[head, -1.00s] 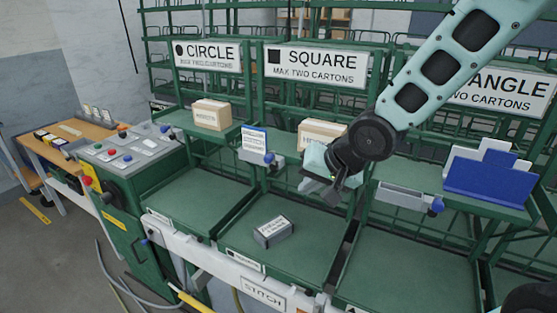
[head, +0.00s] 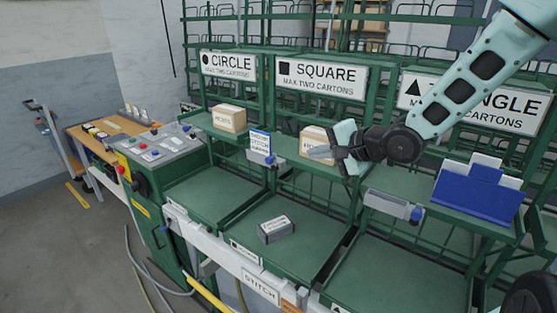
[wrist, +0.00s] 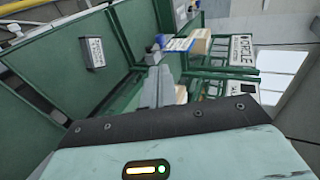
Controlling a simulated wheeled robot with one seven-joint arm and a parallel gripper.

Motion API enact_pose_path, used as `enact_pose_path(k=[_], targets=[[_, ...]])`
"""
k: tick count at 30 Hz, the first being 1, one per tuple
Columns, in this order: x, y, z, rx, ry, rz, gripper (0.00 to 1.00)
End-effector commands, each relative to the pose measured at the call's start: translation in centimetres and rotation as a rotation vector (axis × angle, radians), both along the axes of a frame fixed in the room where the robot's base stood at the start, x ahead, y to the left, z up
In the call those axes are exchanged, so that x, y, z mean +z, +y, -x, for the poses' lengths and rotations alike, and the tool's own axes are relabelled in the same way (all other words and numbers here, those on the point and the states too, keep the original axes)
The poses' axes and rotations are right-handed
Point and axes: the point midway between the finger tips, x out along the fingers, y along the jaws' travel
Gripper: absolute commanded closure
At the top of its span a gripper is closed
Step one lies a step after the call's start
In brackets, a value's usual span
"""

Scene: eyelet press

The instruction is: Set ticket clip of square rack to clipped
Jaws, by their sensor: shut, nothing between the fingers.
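A grey ticket clip (head: 262,158) with a blue knob sits on the front edge between the circle and square racks. A blue-and-white ticket (head: 260,142) stands upright at it; whether the clip grips it I cannot tell. In the wrist view the clip (wrist: 153,54) and the ticket (wrist: 179,44) lie just beyond my fingertips. My gripper (head: 318,152) is shut and empty, pointing left, to the right of the clip and apart from it. It partly covers a carton (head: 312,139) on the square shelf. My fingers show in the wrist view (wrist: 158,82).
A second grey clip with a blue knob (head: 395,205) is at the triangle rack, beside a blue holder (head: 478,192). A carton (head: 229,118) stands on the circle shelf. A small grey box (head: 276,229) lies in the lower middle tray. A control panel (head: 155,145) is at left.

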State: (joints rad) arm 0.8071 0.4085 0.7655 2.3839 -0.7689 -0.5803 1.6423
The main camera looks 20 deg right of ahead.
Motion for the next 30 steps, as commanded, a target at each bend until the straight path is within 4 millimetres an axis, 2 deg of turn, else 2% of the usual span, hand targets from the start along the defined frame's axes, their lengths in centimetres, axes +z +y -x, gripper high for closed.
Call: enact_pose_path(k=[7,21,30], targets=[[-1.3,1.3,-1.9,0.005,0.001,-0.001,1.00],[-4.9,5.4,-8.5,0.003,0.002,0.001,1.00],[-6.2,6.4,-10.5,0.001,0.001,0.003,1.00]])
